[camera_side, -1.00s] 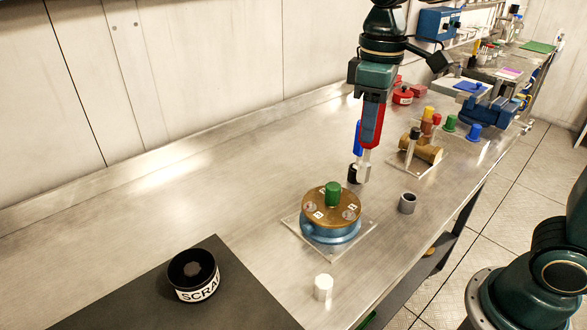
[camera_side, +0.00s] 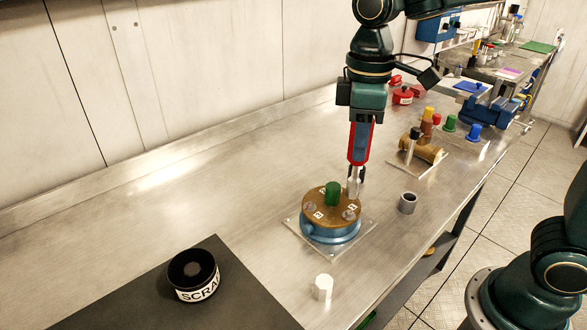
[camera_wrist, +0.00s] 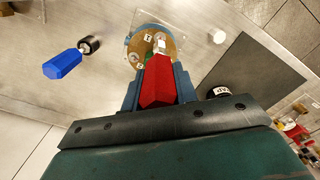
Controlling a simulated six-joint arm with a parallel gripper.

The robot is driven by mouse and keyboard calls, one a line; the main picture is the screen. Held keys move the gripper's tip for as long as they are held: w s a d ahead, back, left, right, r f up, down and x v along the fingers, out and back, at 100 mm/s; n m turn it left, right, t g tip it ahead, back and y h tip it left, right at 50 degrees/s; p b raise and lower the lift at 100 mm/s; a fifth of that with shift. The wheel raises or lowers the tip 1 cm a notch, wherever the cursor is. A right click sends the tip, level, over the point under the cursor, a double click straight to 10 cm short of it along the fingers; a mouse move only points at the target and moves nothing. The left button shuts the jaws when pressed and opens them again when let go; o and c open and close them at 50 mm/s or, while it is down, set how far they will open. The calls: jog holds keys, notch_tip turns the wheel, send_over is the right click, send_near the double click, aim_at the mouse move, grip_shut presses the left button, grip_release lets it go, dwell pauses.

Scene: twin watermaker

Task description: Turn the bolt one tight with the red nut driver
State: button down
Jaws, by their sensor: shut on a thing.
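My gripper (camera_side: 361,122) is shut on the red nut driver (camera_side: 360,145), which points down; its red handle (camera_wrist: 158,82) fills the middle of the wrist view. The driver's silver shaft (camera_side: 353,187) reaches the back right part of a bronze disc (camera_side: 333,214) on a blue base; the disc also shows in the wrist view (camera_wrist: 139,50). Small numbered labels and bolts sit around the disc, with a green knob (camera_side: 332,193) on top. The bolt under the driver is hidden, so I cannot tell whether the driver is seated.
A grey ring (camera_side: 407,203), a white plug (camera_side: 323,287) and the scrap bin (camera_side: 192,272) are nearby. A brass fitting (camera_side: 428,151) stands further back. The bench left of the disc is clear.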

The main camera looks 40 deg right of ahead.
jog(key=shift+f, duration=2.4)
dwell(0.3)
jog(key=shift+m, duration=10.9)
jog(key=shift+n, duration=1.4)
jog(key=shift+r, duration=0.1)
